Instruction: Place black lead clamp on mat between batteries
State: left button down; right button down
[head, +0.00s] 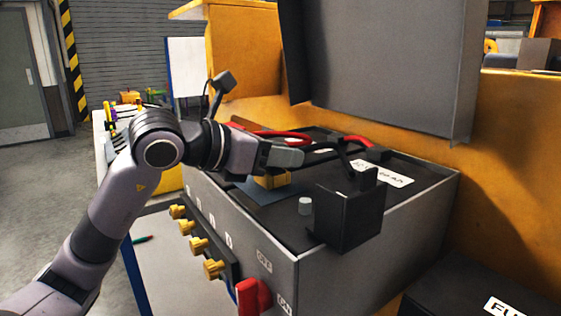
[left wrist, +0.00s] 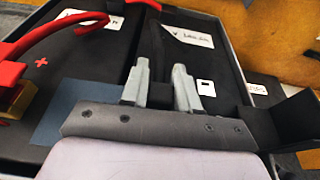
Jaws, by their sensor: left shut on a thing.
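My left gripper (head: 300,155) is above the open battery box and shut on the black lead clamp. In the left wrist view its two grey fingertips (left wrist: 162,88) straddle the dark clamp, and the black lead (left wrist: 157,45) runs away from it. The clamp itself is mostly hidden by the fingers. The blue mat (head: 258,194) lies on the box top below the gripper; it also shows left of the gripper in the left wrist view (left wrist: 58,112). A brass-coloured block (head: 272,181) shows over the mat; I cannot tell whether it belongs to the clamp. My right gripper is not in view.
A red lead (head: 272,134) runs behind my gripper; a red clamp with brass jaw (left wrist: 15,98) sits beside the mat. A black open cover (head: 348,218) and grey post (head: 305,206) stand at the front right. A grey raised panel (head: 380,70) rises behind. Brass knobs (head: 198,245) line the front.

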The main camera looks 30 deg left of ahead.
pick_arm(q)
jog(key=shift+f, duration=0.35)
jog(key=shift+f+b, duration=0.25)
jog(key=shift+b, duration=0.05)
jog(key=c, duration=0.8)
grip_release()
jog(key=shift+c, duration=0.2)
